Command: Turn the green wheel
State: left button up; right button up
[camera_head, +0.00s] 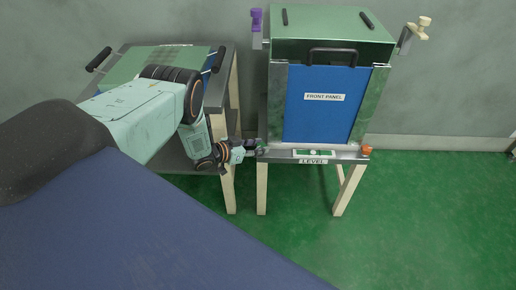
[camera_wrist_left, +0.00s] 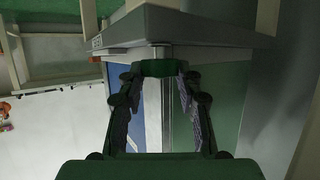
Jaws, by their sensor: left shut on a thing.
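The green wheel (camera_wrist_left: 160,67) sits between my left fingertips in the left wrist view, at the edge of the stand. In the head view the green wheel (camera_head: 262,146) is a small spot at the stand's front left corner, mostly hidden by the gripper. My left gripper (camera_head: 252,147) reaches it from the left, and its two fingers (camera_wrist_left: 160,77) are shut on the wheel from both sides. My right gripper is in neither view.
The stand (camera_head: 340,157) carries a green-topped box with a blue front panel (camera_head: 320,117), a level (camera_head: 314,153) and an orange wheel (camera_head: 367,150) at its right corner. A second table (camera_head: 217,93) stands left. The green floor (camera_head: 420,220) is clear at the right.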

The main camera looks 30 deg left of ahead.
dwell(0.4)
pick_arm(q)
jog(key=o, duration=1.2)
jog(key=shift+c, duration=0.2)
notch_tip(320, 180, up, 10)
